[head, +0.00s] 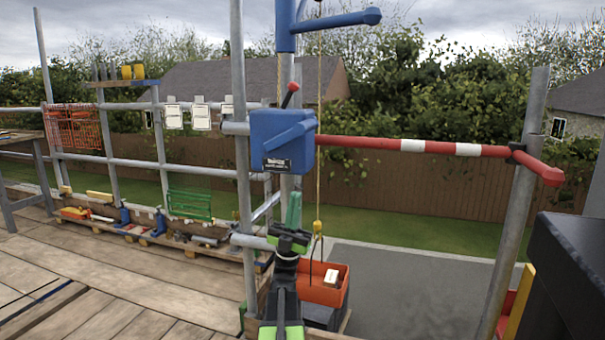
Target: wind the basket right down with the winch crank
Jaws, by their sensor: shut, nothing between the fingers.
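The blue winch box (283,140) is fixed to the scaffold poles near the picture's middle. Its crank (287,98), a dark arm with a red knob, points up from the box top. A rope (319,170) runs down beside the winch to a yellow hook block (317,228). Below it is the orange basket (336,291), holding a small pale block (331,278). My arm partly hides the basket's left side. My gripper (294,208), green and black, is shut and empty. It points up below the winch, apart from the crank in the picture.
A red and white barrier bar (430,146) runs right from the winch to a pole. Scaffold rails (135,163) stand left, with a green crate (190,204) and an orange mesh crate (72,128). The plank deck (130,285) at left has free room. A dark block (570,275) fills the lower right.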

